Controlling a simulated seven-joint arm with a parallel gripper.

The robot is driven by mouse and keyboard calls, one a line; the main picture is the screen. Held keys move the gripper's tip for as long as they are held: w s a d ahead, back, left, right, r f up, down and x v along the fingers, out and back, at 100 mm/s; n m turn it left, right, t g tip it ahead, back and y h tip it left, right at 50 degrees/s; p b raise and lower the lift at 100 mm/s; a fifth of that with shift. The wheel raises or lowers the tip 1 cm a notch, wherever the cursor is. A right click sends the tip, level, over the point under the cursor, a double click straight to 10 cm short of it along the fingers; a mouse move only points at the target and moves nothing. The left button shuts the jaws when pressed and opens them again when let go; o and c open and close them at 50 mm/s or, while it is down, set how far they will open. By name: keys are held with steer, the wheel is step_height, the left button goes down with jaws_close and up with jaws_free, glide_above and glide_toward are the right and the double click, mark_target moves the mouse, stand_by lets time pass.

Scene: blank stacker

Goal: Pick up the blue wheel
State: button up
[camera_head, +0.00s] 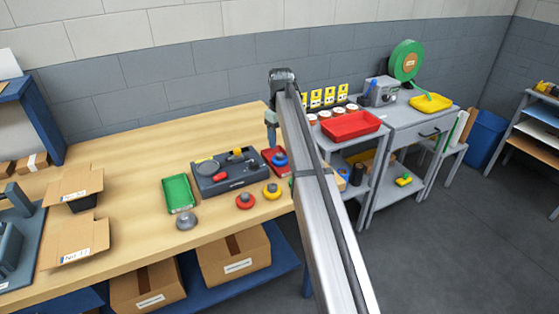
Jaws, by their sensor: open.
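The blue wheel (279,160), with a darker hub on top, sits on a small red tray (267,155) near the right end of the wooden bench. My gripper (271,146) points down just above and slightly left of the blue wheel in the picture. Its jaws are open, with nothing seen between them. The fingertips are small in this view, and I cannot tell their exact height over the wheel. My arm crosses just right of the wheel and covers what lies behind it.
A yellow wheel (272,191), a red wheel (245,201) and a grey wheel (186,221) stand near the bench (130,153) front. A dark tray (215,186) with tools and a green tray (179,193) are left. A red bin (350,126) is on the grey side table.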

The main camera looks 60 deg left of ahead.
mark_target(280, 155)
steer(key=shift+s+f, duration=0.2)
steer(key=shift+f, duration=2.75)
steer(key=shift+c, duration=0.3)
jaws_close()
